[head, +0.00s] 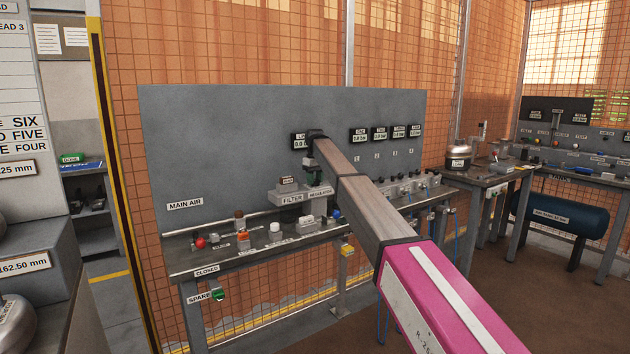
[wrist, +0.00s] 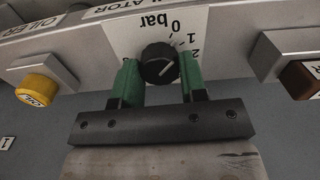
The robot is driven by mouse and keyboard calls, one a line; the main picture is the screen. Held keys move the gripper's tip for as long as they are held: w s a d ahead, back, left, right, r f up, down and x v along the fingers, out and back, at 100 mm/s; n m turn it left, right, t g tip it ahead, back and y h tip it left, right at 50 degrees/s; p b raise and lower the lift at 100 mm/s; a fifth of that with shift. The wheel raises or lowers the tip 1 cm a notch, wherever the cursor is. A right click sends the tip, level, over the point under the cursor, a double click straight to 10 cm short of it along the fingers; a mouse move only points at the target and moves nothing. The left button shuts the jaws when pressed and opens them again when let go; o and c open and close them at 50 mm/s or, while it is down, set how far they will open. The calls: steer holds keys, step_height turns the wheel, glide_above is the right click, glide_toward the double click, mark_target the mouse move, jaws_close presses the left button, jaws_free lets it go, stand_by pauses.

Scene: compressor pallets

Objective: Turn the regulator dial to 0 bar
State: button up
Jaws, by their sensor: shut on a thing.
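The regulator dial (wrist: 160,62) is a round black knob with a white pointer line, in front of a white scale plate (wrist: 125,30) marked bar, 0, 1 and 2. The scale appears upside down in the wrist view. The pointer line slants toward upper right, below the 1 and 2 side, not in line with the 0; its exact reading is unclear. My gripper (wrist: 160,77) has its two green fingers shut on the dial, one on each side. In the head view, the dial is not clearly visible behind my arm, near the REGULATOR label (head: 320,192).
In the wrist view a yellow button (wrist: 40,88) is at the left and a brown one (wrist: 300,80) at the right. In the head view a bench (head: 225,258) with several knobs runs below the grey panel (head: 220,140). Small displays (head: 380,133) are on the panel.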

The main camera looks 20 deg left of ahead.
steer(key=shift+n, duration=1.2)
steer(key=o, duration=0.9)
steer(key=shift+o, duration=0.2)
steer(key=shift+r, duration=0.1)
step_height(320, 180, up, 11)
